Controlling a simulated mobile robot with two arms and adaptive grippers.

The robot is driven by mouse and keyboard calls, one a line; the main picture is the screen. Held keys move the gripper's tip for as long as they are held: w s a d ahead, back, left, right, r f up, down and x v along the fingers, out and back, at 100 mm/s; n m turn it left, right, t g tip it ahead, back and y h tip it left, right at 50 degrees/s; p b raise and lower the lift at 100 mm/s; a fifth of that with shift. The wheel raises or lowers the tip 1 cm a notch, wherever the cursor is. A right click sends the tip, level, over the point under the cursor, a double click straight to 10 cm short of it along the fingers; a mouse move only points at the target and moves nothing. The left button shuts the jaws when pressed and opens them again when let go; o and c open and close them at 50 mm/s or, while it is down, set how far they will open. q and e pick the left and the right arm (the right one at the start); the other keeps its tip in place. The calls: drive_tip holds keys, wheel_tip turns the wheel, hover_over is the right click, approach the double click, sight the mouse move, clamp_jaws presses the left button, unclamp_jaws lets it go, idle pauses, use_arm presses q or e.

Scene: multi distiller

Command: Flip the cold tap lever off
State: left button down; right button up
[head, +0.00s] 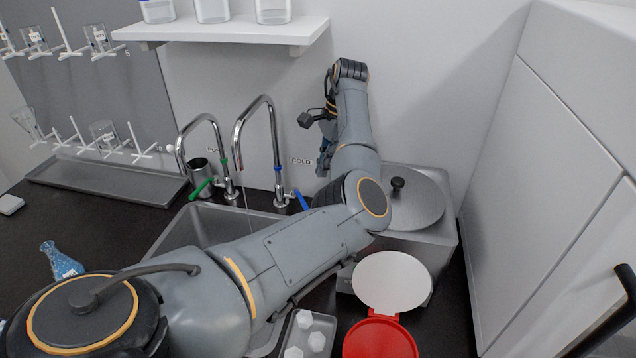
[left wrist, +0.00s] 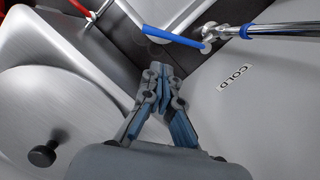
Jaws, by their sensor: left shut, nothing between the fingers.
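The cold tap (head: 275,140) is a chrome gooseneck behind the sink, beside a wall label reading COLD. Its blue lever (head: 301,200) sticks out at its base on the right. In the left wrist view the lever (left wrist: 172,36) lies beyond my fingertips, apart from them. A thin pale line below the spout looks like running water. My left gripper (head: 324,163) is near the wall, to the right of the tap and above the lever. In the left wrist view its fingers (left wrist: 158,80) are together and empty. My right gripper is not in view.
A steel distiller with a round lid (head: 412,207) stands right of the gripper. A shelf (head: 225,30) hangs above. My left arm crosses over the sink (head: 180,228).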

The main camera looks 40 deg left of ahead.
sight(301, 201)
use_arm(q)
drive_tip(key=p+x, duration=0.1)
drive_tip(key=x, duration=0.8)
drive_tip(key=shift+f+p, duration=0.25)
drive_tip(key=shift+p, duration=0.1)
